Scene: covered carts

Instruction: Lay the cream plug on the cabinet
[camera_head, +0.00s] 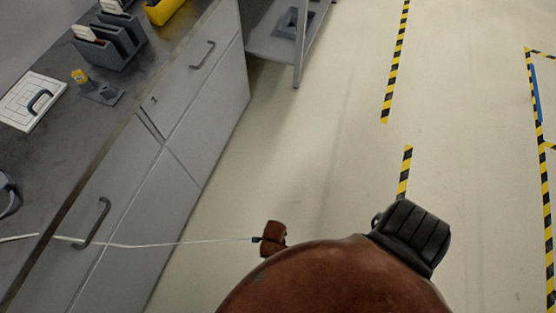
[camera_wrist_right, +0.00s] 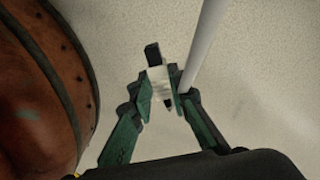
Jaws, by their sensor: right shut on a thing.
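The cream plug (camera_wrist_right: 158,80) shows in the right wrist view between the fingertips of my right gripper (camera_wrist_right: 160,98), which is shut on it. A dark piece projects from its far end. A thick pale cable (camera_wrist_right: 206,45) runs up past the right finger. In the head view a thin white cable (camera_head: 165,243) crosses from the left edge, over the cabinet front, to a small dark end beside a reddish-brown piece, out over the floor. The cabinet (camera_head: 195,125) is grey with a dark top (camera_head: 75,135). My left gripper is not in view.
On the cabinet top stand a grey rack (camera_head: 110,47), a white board with a dark handle (camera_head: 32,103), a grey plate with a yellow-topped piece (camera_head: 98,93) and a yellow bin (camera_head: 163,10). Bare top lies nearer. A grey shelf cart (camera_head: 280,52) stands beyond; striped tape marks the floor.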

